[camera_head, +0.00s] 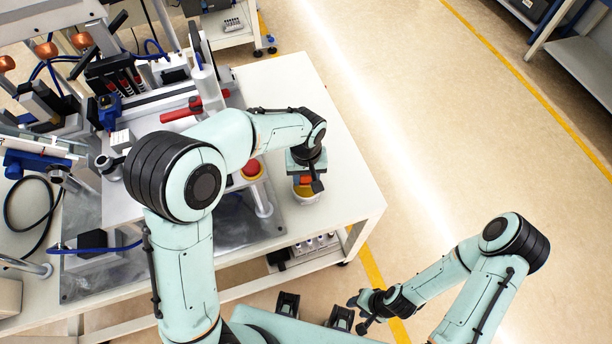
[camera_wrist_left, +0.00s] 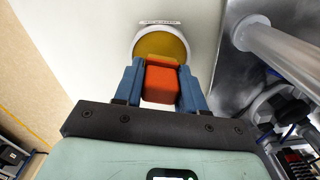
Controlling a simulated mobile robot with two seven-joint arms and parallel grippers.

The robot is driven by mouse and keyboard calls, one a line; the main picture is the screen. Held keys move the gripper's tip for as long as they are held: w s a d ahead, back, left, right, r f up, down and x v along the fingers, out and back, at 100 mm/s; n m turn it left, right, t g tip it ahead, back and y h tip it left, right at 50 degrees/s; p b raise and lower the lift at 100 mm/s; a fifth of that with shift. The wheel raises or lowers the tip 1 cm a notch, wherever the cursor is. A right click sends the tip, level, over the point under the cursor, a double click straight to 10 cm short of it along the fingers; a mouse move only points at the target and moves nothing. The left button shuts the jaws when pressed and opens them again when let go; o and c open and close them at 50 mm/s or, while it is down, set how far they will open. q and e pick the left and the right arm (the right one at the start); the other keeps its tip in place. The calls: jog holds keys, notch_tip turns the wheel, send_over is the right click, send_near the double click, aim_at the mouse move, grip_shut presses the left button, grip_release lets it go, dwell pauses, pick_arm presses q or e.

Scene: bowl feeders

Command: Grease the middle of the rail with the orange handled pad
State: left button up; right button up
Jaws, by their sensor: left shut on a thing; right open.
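My left gripper (camera_head: 308,180) is shut on the orange handle of the pad, which shows as an orange block (camera_wrist_left: 162,80) between blue fingers in the left wrist view. The pad's face is hidden beneath the handle. A round white dish with yellow contents (camera_wrist_left: 162,43) lies directly under and beyond the pad; the dish also shows in the head view (camera_head: 309,197). I cannot tell whether the pad touches the contents. A long pale bar (camera_head: 158,104) on the machine may be the rail; my left arm partly covers that area. My right gripper (camera_head: 368,308) is open and empty, off the table.
A red emergency button (camera_head: 251,169) on a post stands left of the dish. A red-handled lever (camera_head: 181,113), cables and black modules crowd the machine. The white table (camera_head: 345,165) is bare right of the dish. Open floor lies beyond it.

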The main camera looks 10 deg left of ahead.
pick_arm(q)
jog(key=shift+w+r+p, duration=0.1)
jog(key=shift+r+p, duration=1.05)
jog(key=shift+r, duration=1.35)
jog(key=shift+f, duration=0.1)
pick_arm(e)
jog(key=w+r, duration=0.2)
jog(key=r, duration=0.1)
jog(key=shift+w+r, duration=0.1)
jog(key=shift+r, duration=0.05)
